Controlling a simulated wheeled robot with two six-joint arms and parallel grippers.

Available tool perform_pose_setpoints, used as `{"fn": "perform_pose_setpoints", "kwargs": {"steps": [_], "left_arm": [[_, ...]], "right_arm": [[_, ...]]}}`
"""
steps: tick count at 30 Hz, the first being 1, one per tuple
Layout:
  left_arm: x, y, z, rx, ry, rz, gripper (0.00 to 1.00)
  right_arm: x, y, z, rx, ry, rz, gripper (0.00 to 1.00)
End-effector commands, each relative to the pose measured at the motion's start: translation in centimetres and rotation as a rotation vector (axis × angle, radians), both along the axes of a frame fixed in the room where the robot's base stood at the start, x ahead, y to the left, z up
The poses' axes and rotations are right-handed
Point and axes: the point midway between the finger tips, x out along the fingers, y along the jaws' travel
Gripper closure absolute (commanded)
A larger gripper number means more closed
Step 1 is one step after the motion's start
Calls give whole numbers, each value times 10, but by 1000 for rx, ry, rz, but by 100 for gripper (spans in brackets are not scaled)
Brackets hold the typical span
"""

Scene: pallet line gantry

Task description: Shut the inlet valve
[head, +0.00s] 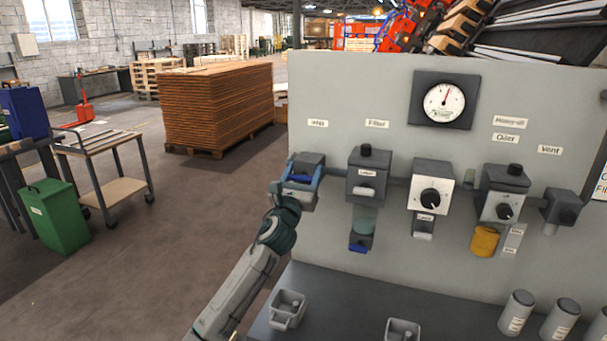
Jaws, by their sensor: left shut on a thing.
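The inlet valve (308,160) is a dark grey block at the left end of the row of units on the grey panel, below a small white label that seems to read Inlet. My left gripper (299,181) reaches up from below and is shut on the valve's blue handle (300,178). The fingers and wrist cover much of the handle and the valve's front, so the handle's exact angle is hard to tell. My right gripper is not in view.
The filter unit (366,185) sits close to the right of the valve. A regulator (431,197), an oiler (503,205) and a gauge (444,102) are further right. A grey bin (287,309) stands on the shelf below. Left of the panel is open floor.

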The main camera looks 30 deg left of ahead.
Motion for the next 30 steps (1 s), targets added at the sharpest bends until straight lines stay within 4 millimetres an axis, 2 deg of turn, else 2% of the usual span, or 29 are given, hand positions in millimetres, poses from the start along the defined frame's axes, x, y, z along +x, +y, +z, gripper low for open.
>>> {"fn": "perform_pose_setpoints", "kwargs": {"steps": [8,15,30], "left_arm": [[0,0,-1,-152,-39,-1,63],[-1,2,-1,-366,-89,-1,63],[-1,5,-1,-828,-199,-1,63]], "right_arm": [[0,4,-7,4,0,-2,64],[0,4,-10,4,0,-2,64],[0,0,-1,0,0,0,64]]}}
